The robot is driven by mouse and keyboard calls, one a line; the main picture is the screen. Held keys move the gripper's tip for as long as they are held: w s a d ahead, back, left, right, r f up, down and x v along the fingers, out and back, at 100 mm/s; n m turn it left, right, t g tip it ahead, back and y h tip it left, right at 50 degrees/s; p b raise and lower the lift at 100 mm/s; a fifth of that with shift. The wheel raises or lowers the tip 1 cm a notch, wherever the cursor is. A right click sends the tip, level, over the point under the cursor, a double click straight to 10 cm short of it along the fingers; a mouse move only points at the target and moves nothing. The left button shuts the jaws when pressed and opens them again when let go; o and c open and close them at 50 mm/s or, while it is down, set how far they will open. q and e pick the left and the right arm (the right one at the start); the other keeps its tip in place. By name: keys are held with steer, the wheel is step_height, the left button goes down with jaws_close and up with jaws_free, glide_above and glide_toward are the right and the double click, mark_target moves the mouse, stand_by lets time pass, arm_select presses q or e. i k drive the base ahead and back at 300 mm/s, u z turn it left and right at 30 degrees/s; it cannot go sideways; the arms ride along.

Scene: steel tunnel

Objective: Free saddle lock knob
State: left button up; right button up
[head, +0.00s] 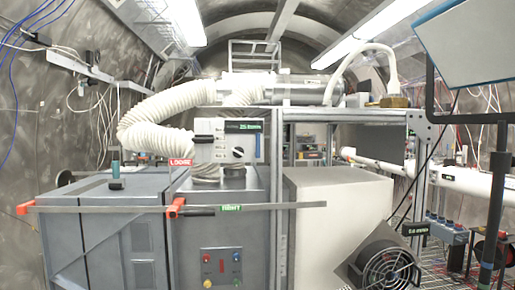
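A long grey bar (100,209) runs level across the front of the grey cabinets. A red-orange clamp-like part (175,207) sits on it near the middle; it looks like the saddle lock, but its knob is too small to make out surely. A red sign (181,162) reading "LOOSE" is above it. A green sign (231,208), seemingly "TIGHT", is on the bar to its right. Another red-orange piece (25,208) is at the bar's left end. Neither of my grippers is in view.
A control box (228,141) with a green display stands behind the bar, below a white corrugated hose (160,115). A teal-topped item (115,163) stands on the left cabinet. A pale box (338,210) and a black fan (387,268) are at right. A blue-edged panel (475,45) hangs upper right.

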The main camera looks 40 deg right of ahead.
mark_target(238, 152)
steer(key=z, duration=0.55)
steer(key=k, duration=1.3)
steer(key=z, duration=1.15)
steer(key=i, duration=1.6)
steer(key=u, duration=0.1)
